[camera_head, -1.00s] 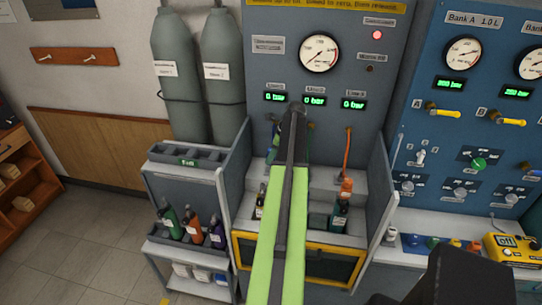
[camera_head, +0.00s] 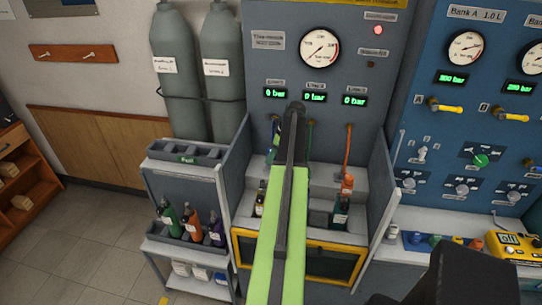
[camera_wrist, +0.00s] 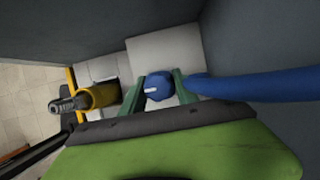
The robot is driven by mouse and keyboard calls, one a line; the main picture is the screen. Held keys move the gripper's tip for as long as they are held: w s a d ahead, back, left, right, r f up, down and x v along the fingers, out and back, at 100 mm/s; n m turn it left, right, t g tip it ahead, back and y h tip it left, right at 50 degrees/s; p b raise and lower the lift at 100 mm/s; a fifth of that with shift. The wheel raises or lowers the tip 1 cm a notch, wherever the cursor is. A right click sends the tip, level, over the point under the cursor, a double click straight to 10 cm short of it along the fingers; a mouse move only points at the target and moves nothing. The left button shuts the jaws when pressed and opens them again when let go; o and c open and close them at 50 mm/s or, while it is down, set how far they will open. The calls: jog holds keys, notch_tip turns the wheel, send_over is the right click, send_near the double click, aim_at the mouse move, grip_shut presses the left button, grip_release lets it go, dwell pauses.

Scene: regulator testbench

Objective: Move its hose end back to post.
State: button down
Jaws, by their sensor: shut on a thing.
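In the wrist view, my gripper (camera_wrist: 164,86) has two green fingers closed on the blue hose end (camera_wrist: 158,88), which has a small white mark. The blue hose (camera_wrist: 250,85) runs off to the right from beside the fingers. A pale block or ledge (camera_wrist: 150,45) lies beyond the fingers; I cannot tell whether the hose end touches it. I cannot make out the post.
A yellow regulator-like part (camera_wrist: 97,95) is left of the fingers. An orange hose (camera_head: 348,150) and a green hose (camera_head: 311,135) hang from the bench panel. Bottles stand on the bench and in the cart (camera_head: 180,165) at left. Grey side walls (camera_head: 384,200) bound the bench bay.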

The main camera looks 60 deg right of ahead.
jog(key=c, duration=0.8)
grip_release()
jog(key=shift+c, duration=0.2)
jog(key=p+v, duration=1.6)
jog(key=v, duration=0.1)
jog(key=shift+r, duration=0.25)
jog(key=shift+r, duration=0.1)
